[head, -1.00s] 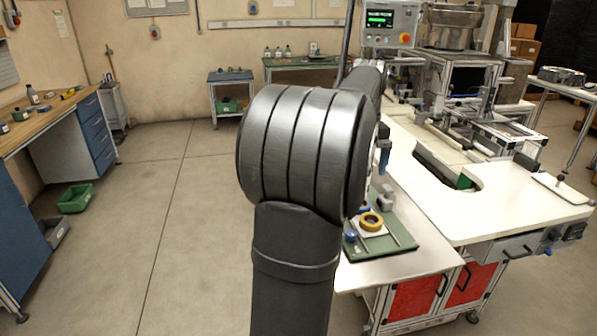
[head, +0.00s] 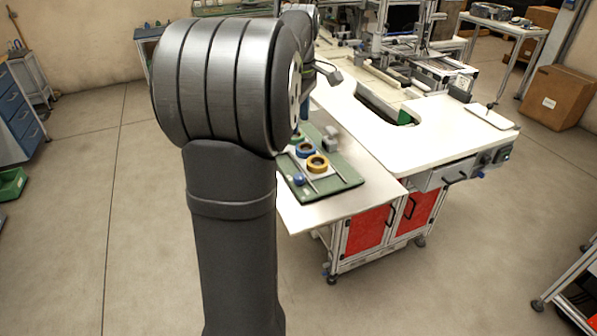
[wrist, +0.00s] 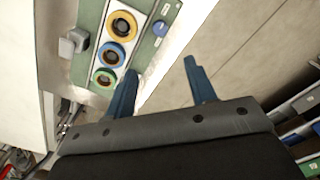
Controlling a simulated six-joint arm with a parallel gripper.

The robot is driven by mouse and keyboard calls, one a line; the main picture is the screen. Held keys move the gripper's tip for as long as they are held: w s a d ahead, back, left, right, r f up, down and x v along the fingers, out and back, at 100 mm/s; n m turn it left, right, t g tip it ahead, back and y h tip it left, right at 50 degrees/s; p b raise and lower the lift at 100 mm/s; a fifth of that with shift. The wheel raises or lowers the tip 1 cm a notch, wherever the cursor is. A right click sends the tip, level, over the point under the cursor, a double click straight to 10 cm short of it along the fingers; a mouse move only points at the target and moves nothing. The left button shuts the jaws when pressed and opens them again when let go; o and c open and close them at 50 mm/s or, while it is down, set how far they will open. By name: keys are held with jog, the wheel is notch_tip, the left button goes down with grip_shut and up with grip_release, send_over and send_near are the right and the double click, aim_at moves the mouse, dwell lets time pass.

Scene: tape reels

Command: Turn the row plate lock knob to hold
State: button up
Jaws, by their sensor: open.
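A green board (head: 345,180) lies on the white bench near its front corner. A blue round knob (head: 298,179) stands at the board's near end; it also shows in the wrist view (wrist: 160,28). No label on it can be read. A yellow reel (head: 317,163), a blue reel (head: 304,150) and a green reel (wrist: 104,77) lie in a row on a pale plate. In the wrist view my gripper (wrist: 160,66) is open and empty, its blue fingers apart from the board and knob. My arm hides most of the gripper in the head view.
A grey block (wrist: 73,43) stands on the board beside the reels. The white bench top (head: 430,150) has a cutout and machinery behind it. Open floor (head: 130,230) lies left of the bench.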

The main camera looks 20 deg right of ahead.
aim_at(299, 176)
notch_tip(299, 176, down, 17)
jog(key=shift+f, duration=0.2)
dwell(0.3)
jog(key=shift+c, duration=0.2)
jog(key=c, duration=0.9)
